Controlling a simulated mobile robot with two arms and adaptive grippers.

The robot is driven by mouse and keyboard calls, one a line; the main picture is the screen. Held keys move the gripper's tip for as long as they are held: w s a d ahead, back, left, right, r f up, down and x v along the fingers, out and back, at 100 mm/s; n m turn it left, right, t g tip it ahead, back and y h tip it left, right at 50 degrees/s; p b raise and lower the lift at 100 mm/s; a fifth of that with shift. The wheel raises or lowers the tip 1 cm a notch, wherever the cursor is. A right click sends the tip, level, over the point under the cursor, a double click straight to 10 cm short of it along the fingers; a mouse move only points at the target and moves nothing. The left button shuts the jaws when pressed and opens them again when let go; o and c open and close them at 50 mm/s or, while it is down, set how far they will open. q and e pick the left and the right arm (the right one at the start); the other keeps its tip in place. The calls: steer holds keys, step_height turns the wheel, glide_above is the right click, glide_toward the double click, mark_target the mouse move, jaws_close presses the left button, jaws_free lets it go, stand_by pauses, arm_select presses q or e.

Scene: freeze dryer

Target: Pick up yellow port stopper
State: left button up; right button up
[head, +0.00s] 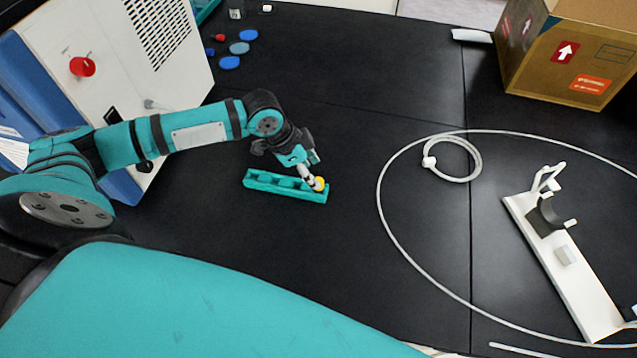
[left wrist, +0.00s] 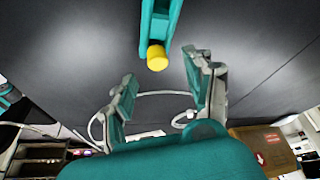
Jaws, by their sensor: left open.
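The yellow port stopper (head: 320,184) sits at the right end of a teal holder (head: 262,180) on the black table. In the left wrist view the stopper (left wrist: 157,58) shows at the near end of the teal holder (left wrist: 158,24), ahead of the fingertips and between their lines. My left gripper (head: 312,172) is right at the stopper in the head view and covers part of the holder's end. In the left wrist view my left gripper (left wrist: 158,72) is open, with a finger on each side and nothing held. Whether a finger touches the stopper cannot be told. My right gripper is not seen.
A white machine with a red knob (head: 83,66) stands at the left. Several blue discs (head: 239,48) lie behind the holder. A looped white tube (head: 381,215) and a white stand (head: 570,265) lie to the right. A cardboard box (head: 560,55) stands back right.

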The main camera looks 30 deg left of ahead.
mark_target(319, 181)
arm_select(q)
steer(key=shift+d+f, duration=0.1)
steer(key=shift+f, duration=0.15)
steer(key=p+x, duration=0.1)
steer(key=x, duration=0.3)
steer(key=shift+d+f, duration=0.1)
steer(key=shift+f, duration=0.3)
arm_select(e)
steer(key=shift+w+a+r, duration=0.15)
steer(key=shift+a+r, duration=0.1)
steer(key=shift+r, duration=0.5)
arm_select(q)
steer(key=shift+c, duration=0.6)
steer(key=c, duration=0.9)
